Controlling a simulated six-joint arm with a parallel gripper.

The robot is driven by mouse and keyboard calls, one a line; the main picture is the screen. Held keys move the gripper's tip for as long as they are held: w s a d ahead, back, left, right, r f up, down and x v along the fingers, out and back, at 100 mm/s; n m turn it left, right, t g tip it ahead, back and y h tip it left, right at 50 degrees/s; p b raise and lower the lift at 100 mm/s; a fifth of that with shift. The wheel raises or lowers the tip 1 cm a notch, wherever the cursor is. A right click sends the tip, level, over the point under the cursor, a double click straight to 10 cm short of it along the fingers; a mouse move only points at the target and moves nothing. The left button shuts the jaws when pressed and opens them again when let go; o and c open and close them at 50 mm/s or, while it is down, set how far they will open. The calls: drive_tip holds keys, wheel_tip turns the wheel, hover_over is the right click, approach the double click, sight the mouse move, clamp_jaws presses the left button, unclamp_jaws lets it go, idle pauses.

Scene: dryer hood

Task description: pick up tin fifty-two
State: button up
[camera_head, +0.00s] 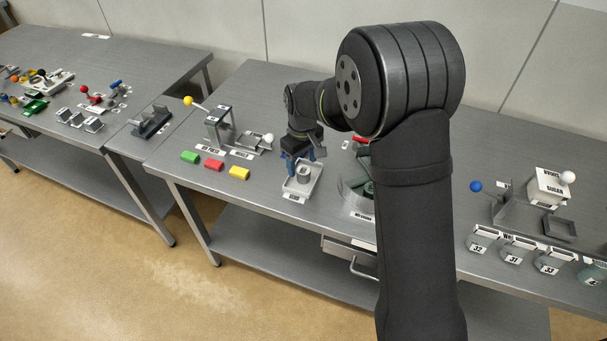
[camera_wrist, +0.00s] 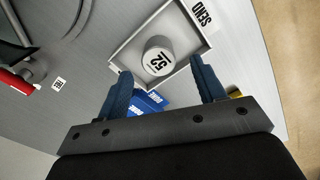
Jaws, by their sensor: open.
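Tin fifty-two (camera_wrist: 158,57) is a small grey round tin with "52" on its pale top. It stands inside a shallow grey tray (camera_wrist: 128,54) labelled "SEND". In the head view the tin (camera_head: 303,173) sits in the same tray (camera_head: 315,182) on the middle bench. My gripper (camera_wrist: 161,70) has blue fingers spread wide and empty. Its fingertips reach toward the tray, one to each side of the tin in the wrist view. In the head view my gripper (camera_head: 303,155) is just behind and above the tin. I cannot tell the exact height gap.
Blue pieces with white lettering (camera_wrist: 148,102) show between my fingers. A red-handled device (camera_wrist: 18,82) is near. Several numbered jars (camera_head: 515,250) stand at the right. My arm hides part of the bench.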

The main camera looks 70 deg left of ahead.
sight(303, 169)
wheel_tip(303, 169, down, 4)
drive_tip(key=shift+f, duration=0.1)
drive_tip(key=c, duration=1.1)
drive_tip(key=shift+r, duration=0.2)
